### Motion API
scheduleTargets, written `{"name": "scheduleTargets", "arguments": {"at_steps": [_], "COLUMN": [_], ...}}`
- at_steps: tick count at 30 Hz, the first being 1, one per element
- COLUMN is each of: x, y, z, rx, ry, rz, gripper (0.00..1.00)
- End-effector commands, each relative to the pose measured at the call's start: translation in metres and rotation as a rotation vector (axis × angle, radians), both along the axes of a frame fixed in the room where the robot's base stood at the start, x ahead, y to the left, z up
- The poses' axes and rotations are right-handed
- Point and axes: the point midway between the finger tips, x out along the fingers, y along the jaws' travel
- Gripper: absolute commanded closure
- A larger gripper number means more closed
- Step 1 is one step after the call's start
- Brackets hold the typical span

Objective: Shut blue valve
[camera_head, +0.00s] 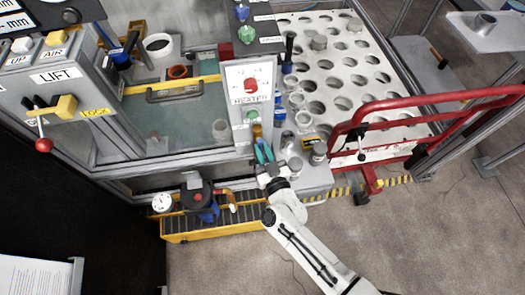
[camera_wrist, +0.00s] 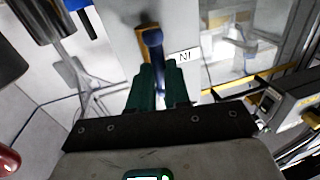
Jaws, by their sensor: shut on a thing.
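The blue valve handle (camera_wrist: 153,40) stands between my gripper's green fingers in the wrist view, next to a label reading "N1". Its rounded top end sticks out beyond the fingertips, in front of a yellow-orange piece. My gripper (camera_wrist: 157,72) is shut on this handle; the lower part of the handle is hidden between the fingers. In the head view my gripper (camera_head: 264,154) is at the front of the grey panel, just below the heater box, with teal fingers pointing up. The handle itself is hard to make out there.
The heater box (camera_head: 250,88) with a red knob stands just above my gripper. Blue and metal fittings (camera_head: 280,113) crowd its right. A red guard rail (camera_head: 435,108) is farther right, and a roller conveyor (camera_head: 180,222) lies lower left. The floor at lower right is clear.

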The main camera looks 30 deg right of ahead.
Motion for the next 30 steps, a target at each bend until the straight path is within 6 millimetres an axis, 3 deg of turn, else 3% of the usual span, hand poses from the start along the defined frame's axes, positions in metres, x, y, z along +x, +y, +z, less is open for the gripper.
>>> {"name": "scheduleTargets", "arguments": {"at_steps": [11, 30], "x": [-0.0009, -0.0013], "y": [-0.0014, -0.0027], "z": [-0.0061, -0.0094], "rx": [0.216, 0.796], "ry": [-0.071, -0.260], "rz": [0.000, -0.001], "gripper": [1.00, 1.00]}}
